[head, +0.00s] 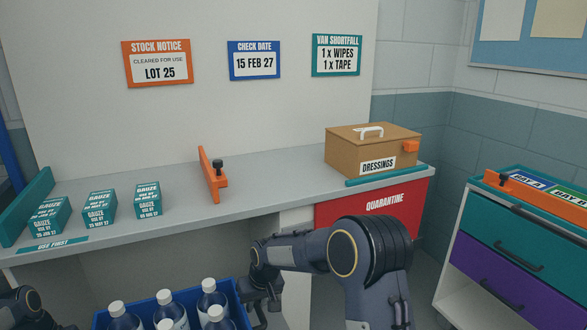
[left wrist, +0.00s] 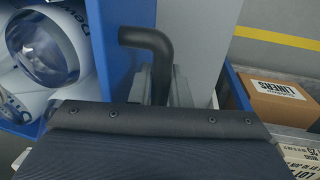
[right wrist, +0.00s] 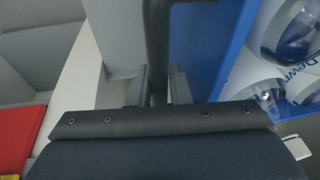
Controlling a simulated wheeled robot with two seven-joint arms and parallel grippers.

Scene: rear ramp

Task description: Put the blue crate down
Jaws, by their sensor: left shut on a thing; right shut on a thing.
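The blue crate (head: 141,304) is at the bottom of the head view, in front of the grey counter, with several white-capped bottles (head: 209,300) in it. Its underside is out of view, so I cannot tell what is below it. My right gripper (head: 262,298) is at the crate's right end. In the right wrist view its jaws (right wrist: 157,88) are shut on a dark handle beside the blue wall (right wrist: 212,55). In the left wrist view my left jaws (left wrist: 157,86) are shut on the black handle (left wrist: 148,38) at the other end.
The counter (head: 265,205) holds several gauze boxes (head: 99,208), an orange divider (head: 212,175) and a brown dressings box (head: 372,150). A red quarantine panel (head: 375,207) is below the right end. A drawer cabinet (head: 515,250) stands right. A liners box (left wrist: 285,98) shows in the left wrist view.

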